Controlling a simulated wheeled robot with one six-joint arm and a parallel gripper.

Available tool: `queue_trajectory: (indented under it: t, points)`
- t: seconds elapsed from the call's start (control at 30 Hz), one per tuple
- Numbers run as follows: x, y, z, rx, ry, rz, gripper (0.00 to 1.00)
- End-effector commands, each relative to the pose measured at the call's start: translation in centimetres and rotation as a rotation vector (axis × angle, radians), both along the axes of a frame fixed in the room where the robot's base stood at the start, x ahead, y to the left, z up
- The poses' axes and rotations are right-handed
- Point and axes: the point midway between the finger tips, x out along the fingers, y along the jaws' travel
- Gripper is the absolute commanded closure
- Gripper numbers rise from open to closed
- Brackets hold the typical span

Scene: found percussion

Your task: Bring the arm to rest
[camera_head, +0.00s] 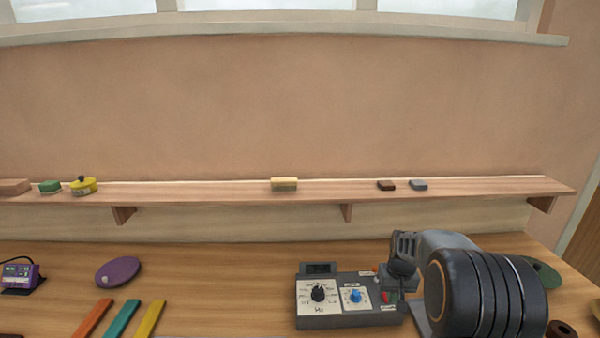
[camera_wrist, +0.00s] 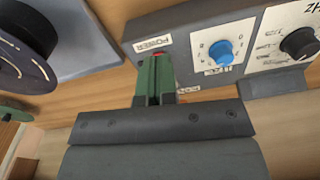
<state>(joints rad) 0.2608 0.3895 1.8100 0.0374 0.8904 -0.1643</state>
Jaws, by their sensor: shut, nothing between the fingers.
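My gripper (camera_head: 389,297) is low at the right end of a dark grey control box (camera_head: 343,322) on the bench. In the wrist view its green fingers (camera_wrist: 154,72) are closed together with nothing between them. The fingertips are close to a red part (camera_wrist: 160,54) beside the POWER label; I cannot tell whether they touch it. The box has a black knob (camera_head: 318,293) and a blue knob (camera_head: 354,295). My arm hides part of the bench at the right.
A wall shelf (camera_head: 230,192) behind the bench holds several small blocks and a yellow round item (camera_head: 84,186). A purple disc (camera_head: 117,272), a purple device (camera_head: 20,275) and coloured bars (camera_head: 122,320) lie left. A green disc (camera_head: 545,274) is behind my arm.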

Motion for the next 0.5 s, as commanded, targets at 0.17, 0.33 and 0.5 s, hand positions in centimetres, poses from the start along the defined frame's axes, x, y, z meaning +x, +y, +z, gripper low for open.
queue_trajectory:
  t: [0.17, 0.33, 0.5]
  points:
    - [-6.1, 3.5, 4.1, -0.012, -0.024, -0.025, 1.0]
    - [-12.1, 6.7, 7.3, -0.025, -0.089, -0.016, 1.0]
    - [-16.8, 9.0, 9.3, -0.035, -0.178, 0.02, 1.0]
